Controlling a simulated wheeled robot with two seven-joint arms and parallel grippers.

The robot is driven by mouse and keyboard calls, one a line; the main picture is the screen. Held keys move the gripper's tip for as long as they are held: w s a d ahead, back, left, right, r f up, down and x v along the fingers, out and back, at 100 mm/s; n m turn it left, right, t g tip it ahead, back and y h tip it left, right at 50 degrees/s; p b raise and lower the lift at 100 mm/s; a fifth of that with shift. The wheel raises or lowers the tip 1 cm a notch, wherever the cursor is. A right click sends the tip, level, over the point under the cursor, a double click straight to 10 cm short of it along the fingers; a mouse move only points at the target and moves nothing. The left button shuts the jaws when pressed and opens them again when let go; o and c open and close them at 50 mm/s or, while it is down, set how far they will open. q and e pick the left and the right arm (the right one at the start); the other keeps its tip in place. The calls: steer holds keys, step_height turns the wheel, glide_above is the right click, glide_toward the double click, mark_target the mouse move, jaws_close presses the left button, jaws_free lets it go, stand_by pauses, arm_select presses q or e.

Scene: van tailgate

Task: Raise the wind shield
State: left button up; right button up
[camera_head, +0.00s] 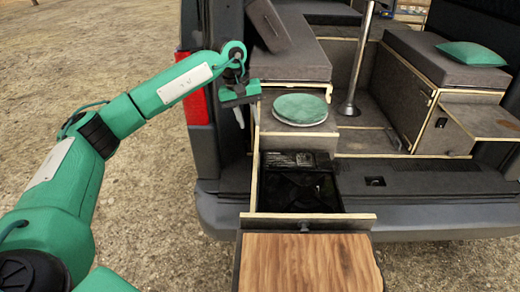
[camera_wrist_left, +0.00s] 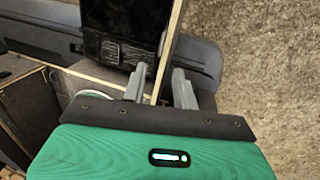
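The dark stove bay (camera_head: 300,188) lies open in the pulled-out drawer at the van's rear. A dark, flat, ribbed piece (camera_head: 290,160) lies at its far end and also shows in the left wrist view (camera_wrist_left: 122,52). It may be the wind shield lying down, but I cannot tell for sure. My left gripper (camera_head: 240,118) points down beside the drawer's left side wall (camera_head: 255,172), near its far end. In the left wrist view its fingers (camera_wrist_left: 160,88) are apart and empty, with the wall's pale edge showing between them. My right gripper is out of view.
A round green-topped item (camera_head: 300,108) stands on the counter behind the bay. A wooden board (camera_head: 310,264) lies in front of the drawer's front panel (camera_head: 312,221). A metal post (camera_head: 358,60) rises inside the van. Open gravel lies to the left.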

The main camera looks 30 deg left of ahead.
arm_select(q)
steer(key=p, duration=0.4)
glide_toward(259, 159)
steer(key=x, duration=0.7)
steer(key=shift+w+f, duration=0.1)
steer(key=shift+f, duration=0.15)
jaws_close()
steer(key=shift+r, duration=0.1)
